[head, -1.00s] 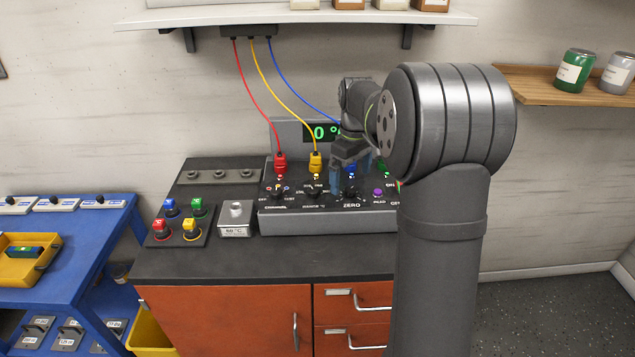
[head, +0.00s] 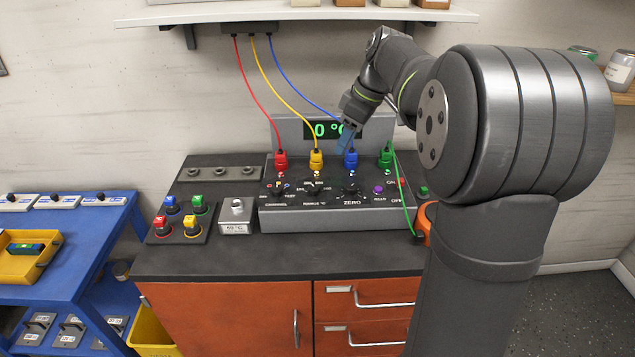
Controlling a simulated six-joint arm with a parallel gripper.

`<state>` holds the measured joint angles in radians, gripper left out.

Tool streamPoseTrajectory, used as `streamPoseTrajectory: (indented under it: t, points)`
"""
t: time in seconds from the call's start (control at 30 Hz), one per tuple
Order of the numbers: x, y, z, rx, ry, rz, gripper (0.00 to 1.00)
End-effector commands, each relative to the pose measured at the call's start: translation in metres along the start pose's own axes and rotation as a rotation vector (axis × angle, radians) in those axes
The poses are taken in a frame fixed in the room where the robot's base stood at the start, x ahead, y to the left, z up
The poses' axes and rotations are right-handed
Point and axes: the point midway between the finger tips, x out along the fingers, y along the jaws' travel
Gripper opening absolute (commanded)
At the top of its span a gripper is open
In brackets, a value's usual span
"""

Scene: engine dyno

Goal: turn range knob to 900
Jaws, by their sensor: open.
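The black instrument box (head: 300,222) stands on the dark bench top with a row of knobs on its sloped panel. The range knob (head: 314,187) is the middle-left one, under the yellow plug; its pointer and scale are too small to read. To its left is another knob (head: 277,188), to its right the ZERO knob (head: 351,189). The display (head: 322,130) reads 0 °C, partly covered by my gripper. My gripper (head: 345,145) is open and empty, pointing down in front of the display, above the panel near the blue plug, apart from the knobs.
Red, yellow, blue and green plugs (head: 316,160) stand along the panel's back, with cables rising from them. A small metal block (head: 237,212) and a pad of coloured caps (head: 182,218) lie left of the box. The bench front is clear.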

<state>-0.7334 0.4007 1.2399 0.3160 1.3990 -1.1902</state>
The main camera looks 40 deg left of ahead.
Motion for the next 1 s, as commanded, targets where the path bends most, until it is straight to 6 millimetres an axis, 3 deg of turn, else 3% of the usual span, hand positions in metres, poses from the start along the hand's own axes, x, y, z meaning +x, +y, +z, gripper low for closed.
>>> streamPoseTrajectory:
  t: [0.1,0.27,0.8,1.0]
  points:
    - [-0.017,-0.006,-0.006,-0.065,0.055,0.001,0.49]
    - [-0.007,-0.008,-0.009,-0.082,0.064,-0.003,0.49]
    - [0.106,-0.009,-0.016,-0.079,0.062,-0.003,0.49]
    - [0.138,-0.009,-0.018,-0.079,0.062,-0.002,0.49]
